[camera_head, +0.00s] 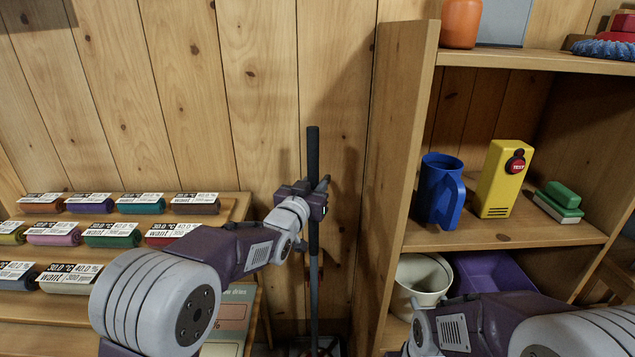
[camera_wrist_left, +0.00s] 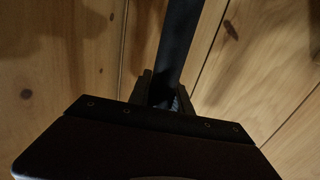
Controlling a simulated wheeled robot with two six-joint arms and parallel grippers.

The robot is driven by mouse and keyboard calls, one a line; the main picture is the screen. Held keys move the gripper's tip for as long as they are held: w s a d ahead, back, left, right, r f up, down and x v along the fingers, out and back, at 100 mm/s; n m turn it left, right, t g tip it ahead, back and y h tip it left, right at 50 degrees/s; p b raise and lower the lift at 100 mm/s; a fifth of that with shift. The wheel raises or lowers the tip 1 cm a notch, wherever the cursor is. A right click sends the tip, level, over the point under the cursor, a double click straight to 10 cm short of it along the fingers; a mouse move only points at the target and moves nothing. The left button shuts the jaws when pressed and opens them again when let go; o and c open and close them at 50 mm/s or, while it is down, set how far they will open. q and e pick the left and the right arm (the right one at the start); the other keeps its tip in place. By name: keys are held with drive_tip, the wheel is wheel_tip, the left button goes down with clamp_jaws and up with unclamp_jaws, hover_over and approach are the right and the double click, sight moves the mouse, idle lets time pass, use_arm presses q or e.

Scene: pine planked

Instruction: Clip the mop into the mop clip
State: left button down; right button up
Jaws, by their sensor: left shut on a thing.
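The mop (camera_head: 313,150) stands about upright by the plank wall, left of the shelf unit. Its dark grip is at the top, and a thinner grey pole runs down to the bottom edge of the head view. My left gripper (camera_head: 316,197) is shut around the dark grip part-way up. In the left wrist view the dark handle (camera_wrist_left: 181,40) runs up from between the fingers (camera_wrist_left: 165,92) of my left gripper. I cannot make out the mop clip in either view. My right gripper is not in view; only my right arm shows at bottom right.
The wooden shelf unit (camera_head: 392,170) stands just right of the mop. It holds a blue mug (camera_head: 437,190), a yellow box (camera_head: 503,180), green blocks (camera_head: 560,200), a white bucket (camera_head: 420,278) and a purple bin (camera_head: 490,272). A tiered rack (camera_head: 240,205) with labelled rolls is at left.

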use_arm(q)
drive_tip(key=shift+w+r+p, duration=0.15)
drive_tip(key=shift+w+p, duration=0.2)
drive_tip(key=shift+w, duration=0.45)
drive_tip(key=shift+f+b, duration=0.6)
drive_tip(key=shift+f, duration=0.05)
idle(0.5)
drive_tip(key=c, duration=1.1)
unclamp_jaws()
drive_tip(key=shift+s+f, duration=0.1)
drive_tip(key=shift+f, duration=0.05)
